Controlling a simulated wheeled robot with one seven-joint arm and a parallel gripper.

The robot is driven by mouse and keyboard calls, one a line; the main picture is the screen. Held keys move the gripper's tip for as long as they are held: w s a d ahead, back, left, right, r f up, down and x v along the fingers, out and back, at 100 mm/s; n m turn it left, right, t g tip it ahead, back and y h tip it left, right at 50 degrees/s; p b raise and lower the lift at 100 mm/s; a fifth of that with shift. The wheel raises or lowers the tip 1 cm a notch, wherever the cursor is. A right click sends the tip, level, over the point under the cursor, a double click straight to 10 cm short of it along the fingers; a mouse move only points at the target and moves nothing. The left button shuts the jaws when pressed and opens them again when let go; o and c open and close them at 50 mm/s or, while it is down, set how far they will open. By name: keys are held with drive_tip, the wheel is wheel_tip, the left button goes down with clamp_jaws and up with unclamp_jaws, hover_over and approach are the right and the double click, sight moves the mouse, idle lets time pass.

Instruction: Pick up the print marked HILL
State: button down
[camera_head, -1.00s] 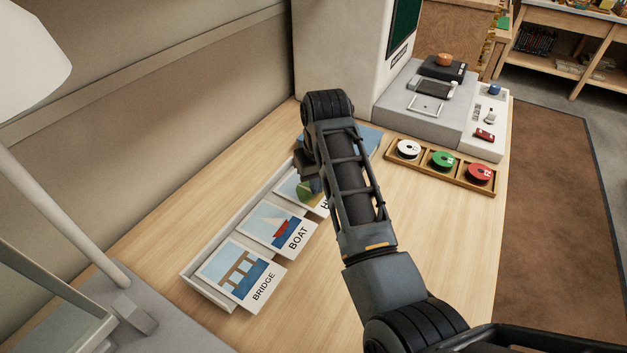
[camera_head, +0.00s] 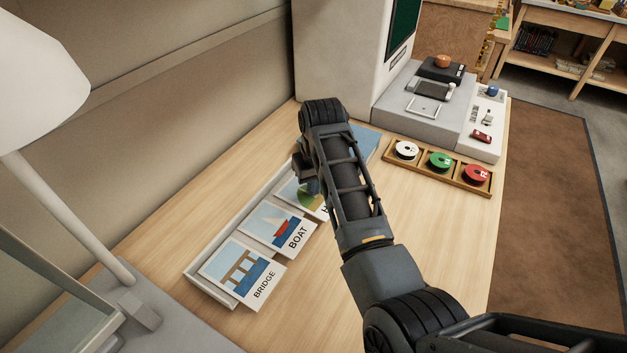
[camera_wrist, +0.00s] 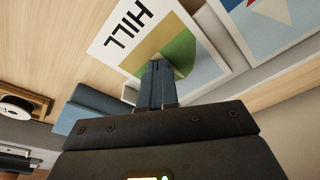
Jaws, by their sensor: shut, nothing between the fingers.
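The HILL print (camera_wrist: 185,45) lies in the wrist view with its lettering toward the left and a green and yellow picture. In the head view the HILL print (camera_head: 297,196) lies in the white tray, partly hidden by my arm. My gripper (camera_wrist: 156,66) is shut and empty, its fingertips over the picture part of the print. Whether the tips touch the print I cannot tell. In the head view my gripper (camera_head: 308,182) is mostly hidden behind my wrist.
The BOAT print (camera_head: 277,228) and BRIDGE print (camera_head: 242,275) lie in the same white tray (camera_head: 212,288). A blue item (camera_head: 367,142) lies behind my arm. A wooden tray of spools (camera_head: 440,166) stands to the right. A lamp (camera_head: 40,60) stands at left. Bare tabletop lies right of the prints.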

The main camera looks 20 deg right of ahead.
drive_tip(key=shift+s+f, duration=0.3)
drive_tip(key=shift+f, duration=0.25)
drive_tip(key=shift+w+r+p, duration=0.1)
drive_tip(key=shift+r+p, duration=0.75)
drive_tip(key=shift+p, duration=0.05)
drive_tip(key=shift+d+r+p, duration=0.1)
drive_tip(key=shift+p, duration=0.2)
